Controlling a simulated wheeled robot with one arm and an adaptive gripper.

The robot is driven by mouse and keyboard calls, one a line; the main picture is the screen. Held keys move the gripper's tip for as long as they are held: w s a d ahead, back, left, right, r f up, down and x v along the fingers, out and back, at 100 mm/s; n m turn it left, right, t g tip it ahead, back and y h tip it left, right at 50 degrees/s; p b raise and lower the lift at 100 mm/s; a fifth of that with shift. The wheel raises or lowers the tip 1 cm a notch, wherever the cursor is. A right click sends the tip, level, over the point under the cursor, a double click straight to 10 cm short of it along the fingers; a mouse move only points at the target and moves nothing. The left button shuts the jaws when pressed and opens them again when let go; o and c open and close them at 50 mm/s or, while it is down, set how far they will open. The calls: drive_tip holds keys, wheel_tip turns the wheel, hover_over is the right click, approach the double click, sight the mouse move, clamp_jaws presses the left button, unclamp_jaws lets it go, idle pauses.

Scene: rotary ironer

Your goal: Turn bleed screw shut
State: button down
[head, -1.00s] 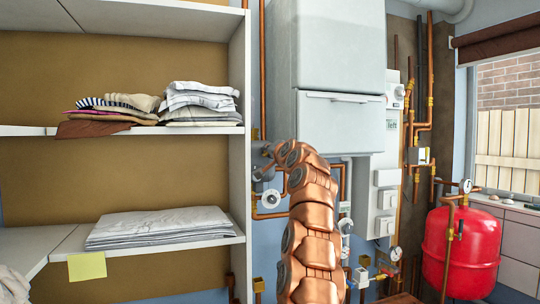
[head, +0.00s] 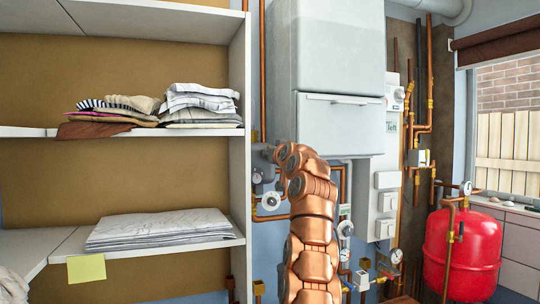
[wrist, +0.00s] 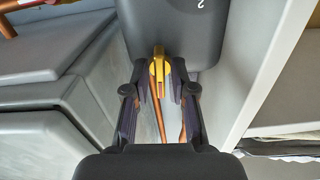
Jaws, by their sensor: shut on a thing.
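In the wrist view my gripper (wrist: 159,78) has its two dark fingers on either side of a small yellow brass piece (wrist: 158,66), which looks like the bleed screw. The fingers are shut on it. The piece sits against a dark grey housing (wrist: 180,30) with a light mark on it. In the head view my copper-coloured arm reaches up to the wall beside the shelf's edge. My gripper's end and the screw cannot be made out there.
A shelf unit (head: 240,100) with folded linen stands left of my arm. A large grey-white cabinet (head: 335,75) hangs just above and right of it. Copper pipes, gauges and a red tank (head: 460,250) are at the right. The space around my gripper is narrow.

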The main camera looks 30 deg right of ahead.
drive_tip(key=shift+f+n, duration=0.1)
drive_tip(key=shift+n, duration=0.3)
drive_tip(key=c, duration=1.2)
unclamp_jaws()
drive_tip(key=shift+c, duration=0.2)
drive_tip(key=shift+s, duration=0.2)
drive_tip(key=v, duration=1.1)
drive_tip(key=shift+s, duration=0.25)
drive_tip(key=shift+a, duration=0.15)
